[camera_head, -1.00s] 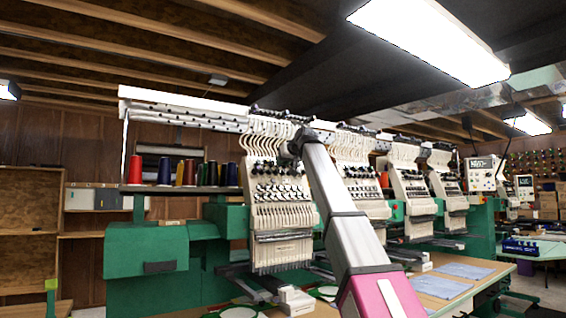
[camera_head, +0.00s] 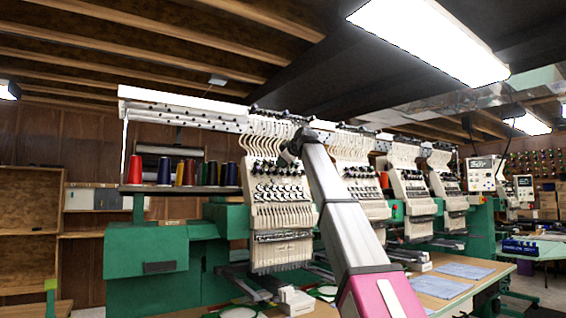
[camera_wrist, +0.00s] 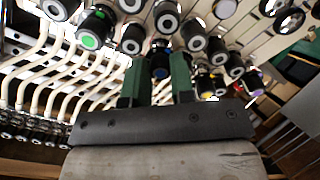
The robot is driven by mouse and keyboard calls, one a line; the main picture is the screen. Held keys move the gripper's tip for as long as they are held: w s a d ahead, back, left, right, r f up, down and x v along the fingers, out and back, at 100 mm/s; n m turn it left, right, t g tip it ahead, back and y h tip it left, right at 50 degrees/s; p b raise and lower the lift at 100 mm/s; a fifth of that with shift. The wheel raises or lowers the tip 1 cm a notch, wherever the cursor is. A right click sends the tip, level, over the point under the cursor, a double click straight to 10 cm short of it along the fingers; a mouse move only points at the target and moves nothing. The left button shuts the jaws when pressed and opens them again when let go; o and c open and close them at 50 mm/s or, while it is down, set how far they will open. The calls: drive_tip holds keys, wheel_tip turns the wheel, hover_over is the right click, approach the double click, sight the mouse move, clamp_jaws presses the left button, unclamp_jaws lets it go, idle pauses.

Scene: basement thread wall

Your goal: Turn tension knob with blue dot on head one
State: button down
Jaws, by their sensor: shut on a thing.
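In the wrist view the tension knob with the blue dot (camera_wrist: 160,72) is dark and round. It sits between the two green fingers of my gripper (camera_wrist: 158,80), which is shut on it. Other dark knobs surround it, several with pale grey centres. A knob with a green dot (camera_wrist: 90,41) is at the upper left. In the head view the nearest embroidery head (camera_head: 280,205) stands at the centre. My arm reaches up to its upper right side, and my fingers and the held knob cannot be made out there.
White curved thread tubes (camera_wrist: 60,75) run close by on the left of the wrist view. A knob with a yellow dot (camera_wrist: 208,94) is near the right finger. Several thread cones (camera_head: 190,172) stand on a shelf left of the head. More heads (camera_head: 408,195) stand to the right.

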drive_tip(key=shift+n, duration=0.5)
drive_tip(key=c, duration=1)
unclamp_jaws()
drive_tip(key=shift+o, duration=0.2)
drive_tip(key=shift+s, duration=0.1)
drive_tip(key=v, duration=1)
drive_tip(key=shift+s+d, duration=0.25)
drive_tip(key=shift+r, duration=0.1)
